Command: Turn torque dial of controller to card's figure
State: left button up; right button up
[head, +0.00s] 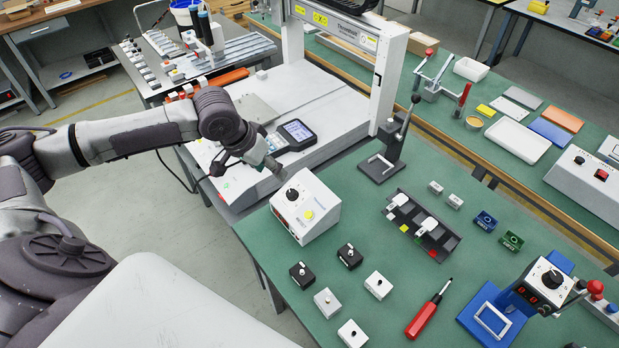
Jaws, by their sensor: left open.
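The controller (322,203) is a white box near the left edge of the green bench. It has a black dial (292,194) with a pale pointer mark, a yellow button (308,214) and a dark red display on its front. My left gripper (273,165) is open just above and behind the dial, apart from it and pointing toward it. Its fingers are small and partly hidden by the wrist. The figure on the card and the dial's scale cannot be read from here. My right gripper is not in view.
A handheld pendant (297,133) lies on the gantry base behind my gripper. A black lever press (385,165) stands right of the controller. Several small switch boxes, a red screwdriver (428,309) and a black tray (424,229) lie on the bench (345,250).

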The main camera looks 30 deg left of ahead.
aim_at(290, 193)
pick_arm(q)
jog(key=x, duration=1.3)
jog(key=shift+s+a+f+p, duration=0.1)
jog(key=shift+f+p, duration=0.1)
jog(key=shift+p, duration=0.2)
jog(key=shift+c, duration=0.3)
grip_shut()
